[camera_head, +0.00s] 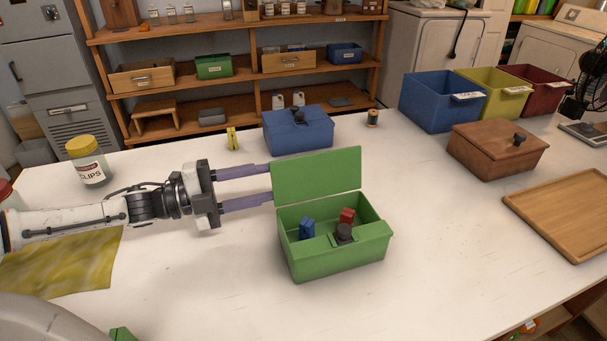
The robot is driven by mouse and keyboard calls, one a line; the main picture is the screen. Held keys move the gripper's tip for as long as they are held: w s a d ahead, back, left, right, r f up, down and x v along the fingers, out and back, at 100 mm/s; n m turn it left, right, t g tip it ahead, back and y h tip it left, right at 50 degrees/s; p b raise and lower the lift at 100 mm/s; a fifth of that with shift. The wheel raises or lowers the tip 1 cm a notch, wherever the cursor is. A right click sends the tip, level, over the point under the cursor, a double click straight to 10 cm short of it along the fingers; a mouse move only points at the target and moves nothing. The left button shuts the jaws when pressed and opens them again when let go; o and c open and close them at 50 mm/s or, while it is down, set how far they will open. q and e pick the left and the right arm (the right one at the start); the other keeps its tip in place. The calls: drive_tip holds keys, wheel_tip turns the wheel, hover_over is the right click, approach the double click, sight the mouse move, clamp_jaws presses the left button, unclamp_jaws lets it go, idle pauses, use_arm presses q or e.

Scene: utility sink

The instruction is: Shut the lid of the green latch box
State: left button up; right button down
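The green latch box (340,262) stands on the white table near the middle, with its lid (317,174) raised roughly upright at the back. Inside lie a small blue item (307,229) and a small red item (347,216). A dark latch knob (344,233) is at the front of the box. My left gripper (271,184) is left of the lid, its two purple fingers wide apart with nothing seen between them. The fingertips reach the lid's left edge; I cannot tell whether they touch. My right gripper is not in view.
A blue lidded box (298,131) stands behind the lid, with a yellow clip (232,139) beside it. A brown lidded box (497,150) and wooden tray (565,210) are at right. A clips jar (88,160) and yellow cloth (65,262) lie left. The table's front middle is clear.

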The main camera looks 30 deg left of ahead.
sight(302, 176)
use_arm(q)
drive_tip(key=x, duration=0.6)
drive_tip(key=shift+w, duration=0.2)
drive_tip(key=shift+x, duration=0.9)
drive_tip(key=shift+c, duration=0.4)
clamp_jaws()
